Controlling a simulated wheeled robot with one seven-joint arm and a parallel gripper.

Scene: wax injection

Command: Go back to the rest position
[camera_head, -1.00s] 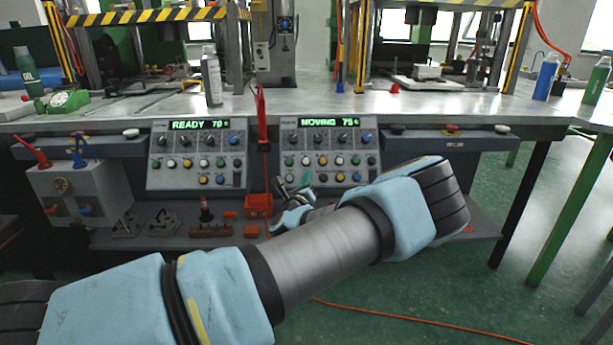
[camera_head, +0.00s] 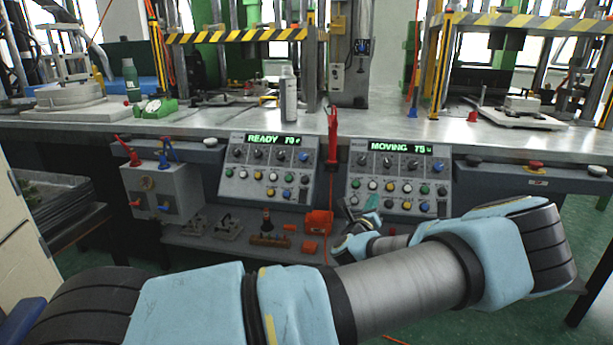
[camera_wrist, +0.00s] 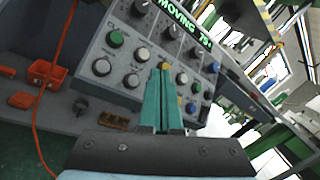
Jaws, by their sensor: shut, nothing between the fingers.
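My gripper (camera_wrist: 162,88) shows in the wrist view with its two green fingers pressed together and nothing between them. It points at the right control panel (camera_wrist: 150,50), whose display reads MOVING 75; I cannot tell whether the fingertips touch it. In the head view my gripper (camera_head: 366,212) is small and partly hidden behind my blue and grey arm, in front of the right panel (camera_head: 398,180). The left panel (camera_head: 268,170) reads READY 70.
The metal bench (camera_head: 215,124) spans the view, with a grey bottle (camera_head: 288,95) on it. Below it are a grey valve box (camera_head: 163,192) and a lower shelf (camera_head: 200,242) with an orange box (camera_head: 318,222). A grey rack (camera_head: 62,215) and pale cabinet (camera_head: 22,245) stand at the left.

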